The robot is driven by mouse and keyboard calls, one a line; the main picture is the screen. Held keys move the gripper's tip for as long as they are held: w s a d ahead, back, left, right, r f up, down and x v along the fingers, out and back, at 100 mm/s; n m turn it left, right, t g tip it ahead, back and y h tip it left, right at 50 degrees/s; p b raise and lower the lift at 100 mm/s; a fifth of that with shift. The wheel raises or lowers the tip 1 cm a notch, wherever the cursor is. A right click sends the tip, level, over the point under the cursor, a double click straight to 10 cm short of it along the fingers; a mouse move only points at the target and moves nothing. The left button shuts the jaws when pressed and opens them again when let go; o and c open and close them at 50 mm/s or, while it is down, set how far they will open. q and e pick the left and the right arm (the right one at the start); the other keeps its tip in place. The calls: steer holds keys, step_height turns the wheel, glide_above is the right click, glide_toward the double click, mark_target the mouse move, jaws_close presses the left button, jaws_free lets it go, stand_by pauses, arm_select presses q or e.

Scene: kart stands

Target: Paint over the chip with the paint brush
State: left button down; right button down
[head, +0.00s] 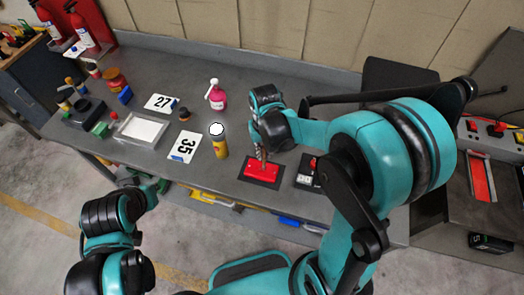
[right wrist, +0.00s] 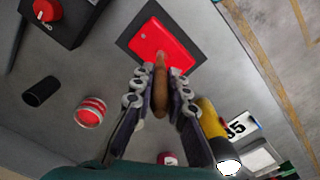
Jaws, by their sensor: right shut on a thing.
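A red panel (head: 262,170) lies on a dark mat near the front edge of the grey bench; it also shows in the right wrist view (right wrist: 150,45). My right gripper (head: 260,152) is above the panel, pointing down. In the right wrist view its fingers (right wrist: 160,92) are shut on the brown handle of the paint brush (right wrist: 160,85), which points at the panel. The bristles are hidden, so I cannot tell if they touch the panel. I cannot make out the chip. My left arm is at the lower left; its gripper does not show clearly.
A white tray (head: 140,130) and number cards (head: 184,146) lie further left. A dark box with a red knob (head: 309,172) is close right of the panel.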

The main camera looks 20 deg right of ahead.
steer(key=shift+s+d, duration=0.2)
steer(key=shift+d, duration=0.1)
steer(key=shift+a, duration=0.1)
steer(key=shift+w+a, duration=0.4)
steer(key=shift+a, duration=0.15)
steer(key=shift+w+a, duration=0.1)
steer(key=shift+w+a, duration=0.35)
steer(key=shift+a, duration=0.2)
stand_by(0.3)
step_height(320, 180, up, 7)
steer(key=p, duration=0.4)
steer(key=shift+p, duration=0.4)
steer(key=shift+f, duration=0.15)
stand_by(0.4)
